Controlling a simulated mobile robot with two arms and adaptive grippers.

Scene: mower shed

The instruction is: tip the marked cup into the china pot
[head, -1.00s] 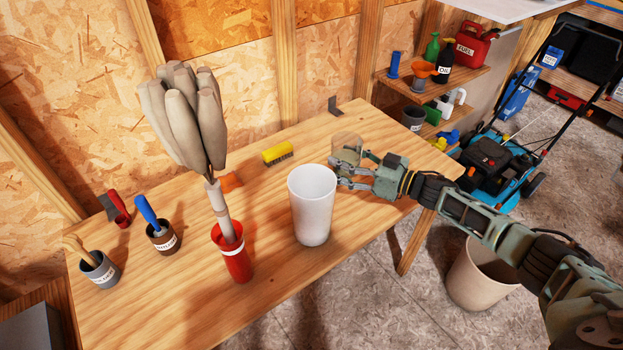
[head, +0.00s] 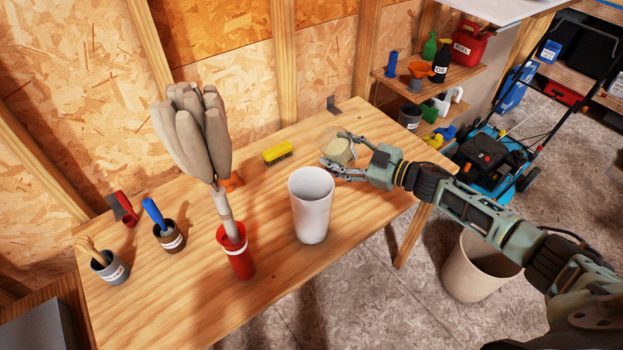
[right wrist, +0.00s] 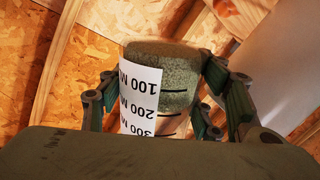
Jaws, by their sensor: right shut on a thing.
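The marked cup (head: 338,149) is clear, with yellowish-green grainy stuff inside. My right gripper (head: 340,158) is shut on it, up beside the china pot's rim, to the right and behind. In the right wrist view the cup (right wrist: 142,100) sits between the fingers. Its white label reads 100, 200 and 300, upside down in the picture. The cup looks tilted in the head view. The china pot (head: 312,212) is a tall white vessel standing upright on the table, its mouth open. No stuff shows falling. My left gripper is not in view.
On the wooden table (head: 205,308), a red pot (head: 237,262) holds a tall beige bunch (head: 193,132) left of the china pot. A yellow brush (head: 277,152) lies behind. Small labelled pots (head: 169,238) stand at left. A beige bin (head: 475,272) is on the floor.

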